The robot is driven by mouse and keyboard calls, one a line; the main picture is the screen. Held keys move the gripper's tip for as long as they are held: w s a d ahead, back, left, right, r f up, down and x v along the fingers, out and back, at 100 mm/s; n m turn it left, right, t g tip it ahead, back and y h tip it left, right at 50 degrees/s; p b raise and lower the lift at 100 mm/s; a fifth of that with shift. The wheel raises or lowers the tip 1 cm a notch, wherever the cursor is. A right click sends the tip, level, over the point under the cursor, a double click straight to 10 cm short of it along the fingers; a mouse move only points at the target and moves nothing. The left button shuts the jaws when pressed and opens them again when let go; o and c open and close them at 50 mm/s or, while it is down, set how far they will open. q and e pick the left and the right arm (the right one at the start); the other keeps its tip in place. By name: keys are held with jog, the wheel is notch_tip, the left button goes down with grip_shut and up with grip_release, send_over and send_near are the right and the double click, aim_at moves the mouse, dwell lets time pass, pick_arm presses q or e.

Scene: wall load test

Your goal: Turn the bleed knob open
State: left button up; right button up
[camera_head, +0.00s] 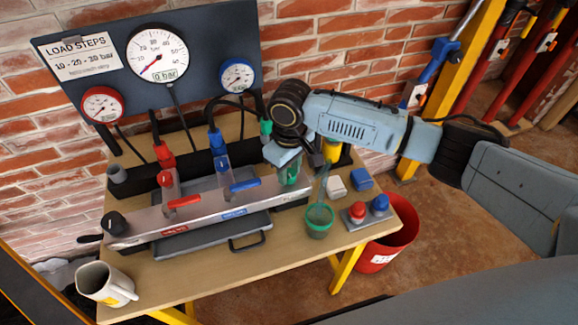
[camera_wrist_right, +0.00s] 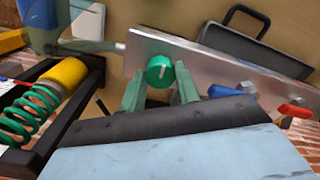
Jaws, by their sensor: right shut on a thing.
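The green bleed knob (camera_wrist_right: 160,71) sits on the face of the silver manifold bar (camera_wrist_right: 215,62), with a pale line on its front. My right gripper (camera_wrist_right: 160,88) has one green finger on each side of the knob and is shut on it. In the head view my right gripper (camera_head: 289,172) reaches down to the right end of the bar (camera_head: 150,217), and its wrist covers most of the knob there. My left gripper is in neither view.
The bar also carries a red lever (camera_head: 183,201) and a blue lever (camera_head: 245,184). The large gauge (camera_head: 157,53) shows 0 bar. A green cup (camera_head: 319,222), a red and blue button box (camera_head: 368,213) and a mug (camera_head: 105,284) stand on the table.

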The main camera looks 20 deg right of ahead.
jog(key=n+p, duration=0.4)
jog(key=p, duration=0.1)
jog(key=shift+r+n, duration=0.2)
jog(key=shift+n, duration=0.1)
jog(key=n+p, duration=0.2)
jog(key=shift+n, duration=0.3)
jog(key=n+p, duration=0.2)
jog(key=n, duration=0.2)
jog(key=shift+f+n, duration=0.1)
jog(key=shift+n, duration=0.2)
jog(key=n+p, duration=0.1)
jog(key=n, duration=0.4)
jog(key=shift+n, duration=0.4)
jog(key=o, duration=1)
jog(key=shift+f, duration=0.1)
